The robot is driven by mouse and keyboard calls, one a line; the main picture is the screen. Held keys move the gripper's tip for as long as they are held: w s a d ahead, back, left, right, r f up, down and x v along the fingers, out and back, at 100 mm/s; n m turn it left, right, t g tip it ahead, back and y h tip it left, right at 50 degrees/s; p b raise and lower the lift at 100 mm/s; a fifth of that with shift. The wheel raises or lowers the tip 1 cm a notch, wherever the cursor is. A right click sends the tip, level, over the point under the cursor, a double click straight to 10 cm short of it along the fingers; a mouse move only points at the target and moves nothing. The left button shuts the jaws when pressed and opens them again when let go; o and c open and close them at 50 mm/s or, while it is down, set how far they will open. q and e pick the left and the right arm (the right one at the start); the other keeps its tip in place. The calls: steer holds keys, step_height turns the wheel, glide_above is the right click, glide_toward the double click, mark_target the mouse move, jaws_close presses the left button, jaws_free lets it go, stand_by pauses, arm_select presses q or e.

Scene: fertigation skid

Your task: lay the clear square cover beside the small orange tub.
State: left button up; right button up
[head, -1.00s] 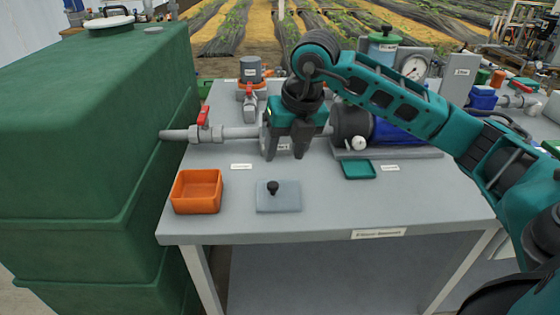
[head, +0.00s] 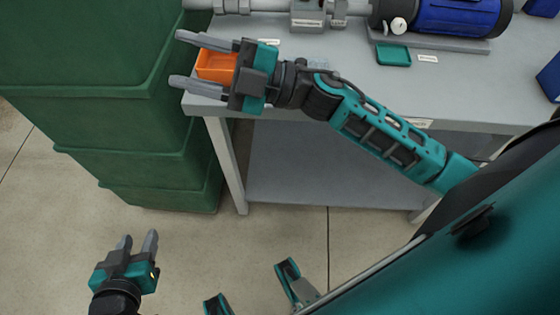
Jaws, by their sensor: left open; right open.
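The small orange tub (head: 216,66) is at the bench's left front corner, partly hidden by my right gripper. My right gripper (head: 178,59) is open and points left. Its fingers pass above and below the tub in the head view, with nothing between their tips; its height over the bench is unclear. The clear square cover is mostly hidden behind my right wrist; a faint pale patch (head: 319,64) just above the wrist may be its edge. My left gripper (head: 137,241) is open and empty, low over the floor, away from the bench.
The grey bench (head: 345,80) has a teal tray (head: 393,55) and a blue pump (head: 460,16) toward the right, and a grey pipe (head: 250,6) along the back. A large green tank (head: 90,60) stands close against the bench's left side.

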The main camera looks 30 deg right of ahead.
steer(key=s+d+f+m+t+h, duration=0.15)
steer(key=d+f+m+h, duration=0.25)
steer(key=f+m+h, duration=0.5)
steer(key=s+d+f+m+t+h, duration=0.1)
steer(key=d+f+m+t+h, duration=0.4)
steer(key=f+m, duration=0.55)
steer(key=s+f+m+g+h, duration=0.2)
steer(key=s+f+g, duration=0.4)
steer(key=s+f, duration=0.15)
arm_select(q)
steer(key=shift+y, duration=0.4)
steer(key=a+r+p, duration=0.1)
steer(key=p, duration=0.1)
steer(key=s+r+p, duration=0.1)
steer(key=p, duration=0.2)
steer(key=a+r+p, duration=0.1)
steer(key=r+p, duration=0.1)
steer(key=p, duration=0.1)
steer(key=shift+s+a, duration=0.25)
steer(key=shift+a, duration=0.05)
arm_select(e)
steer(key=shift+h, duration=0.4)
steer(key=r, duration=0.1)
steer(key=d+r, duration=0.2)
steer(key=r, duration=0.1)
steer(key=shift+s+r, duration=0.1)
steer(key=shift+s, duration=0.1)
